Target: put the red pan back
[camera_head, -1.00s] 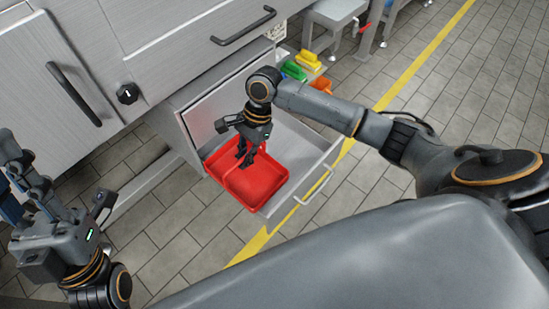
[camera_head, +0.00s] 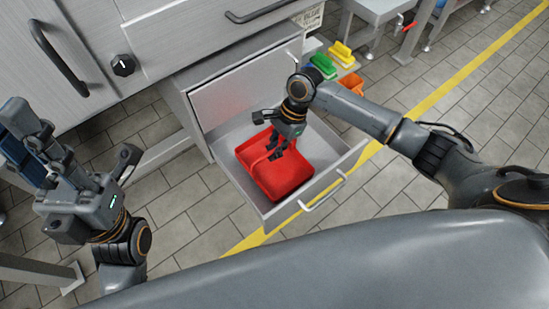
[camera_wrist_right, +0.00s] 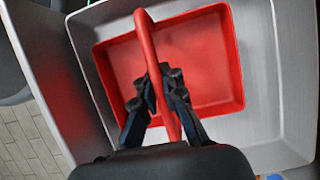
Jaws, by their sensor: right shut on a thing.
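I cannot tell if the pan's bottom touches the drawer floor. My left gripper (camera_head: 100,178) is at the left, away from the drawer, with its fingers spread and nothing between them.
The drawer's front handle (camera_head: 322,192) faces the floor with the yellow line (camera_head: 440,90). Green (camera_head: 323,66), yellow (camera_head: 341,52) and orange (camera_head: 351,83) items stand behind my right arm. Cabinet fronts with a dark knob (camera_head: 122,65) are at the upper left.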

